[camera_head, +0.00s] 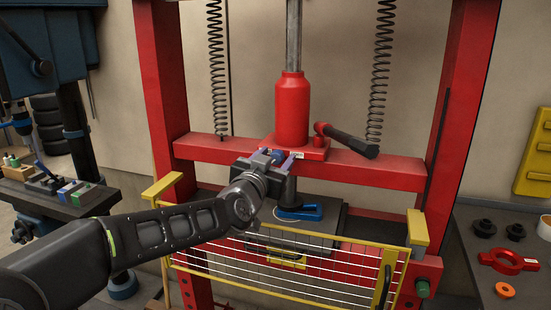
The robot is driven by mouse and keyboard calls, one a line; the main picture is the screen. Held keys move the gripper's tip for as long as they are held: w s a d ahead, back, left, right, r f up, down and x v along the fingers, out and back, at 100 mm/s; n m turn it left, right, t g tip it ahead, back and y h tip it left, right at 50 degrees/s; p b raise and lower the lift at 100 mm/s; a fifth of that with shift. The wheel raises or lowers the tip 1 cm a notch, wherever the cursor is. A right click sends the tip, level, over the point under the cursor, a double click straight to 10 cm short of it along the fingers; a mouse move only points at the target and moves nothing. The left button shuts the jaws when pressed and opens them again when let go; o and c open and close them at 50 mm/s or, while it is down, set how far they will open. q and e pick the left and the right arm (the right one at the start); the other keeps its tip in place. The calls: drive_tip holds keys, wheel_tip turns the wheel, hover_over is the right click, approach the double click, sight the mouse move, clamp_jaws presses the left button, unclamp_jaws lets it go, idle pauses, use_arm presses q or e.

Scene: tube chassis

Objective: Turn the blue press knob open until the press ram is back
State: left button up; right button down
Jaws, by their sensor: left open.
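The red hydraulic press (163,75) stands in front of me, with its red bottle cylinder (291,112) on the crossbeam. The blue knob (276,155) is small and sits low at the front of the cylinder's base. My left gripper (277,158) is at the knob, open, with its fingers pointing away from me and the knob showing between them. I cannot tell whether the fingers touch it. The grey press ram (289,192) shows below the crossbeam, partly hidden by my left gripper. A blue part (299,212) lies on the press bed below it. My right gripper is out of view.
A black pump handle (348,141) juts right from the cylinder base. A yellow-framed wire guard (330,279) crosses the press's lower front. A drill press stands left with a cluttered table (70,210). A dark bench (470,265) at right holds a red part (508,262) and rings.

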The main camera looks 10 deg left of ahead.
use_arm(q)
drive_tip(key=shift+c, duration=0.5)
clamp_jaws()
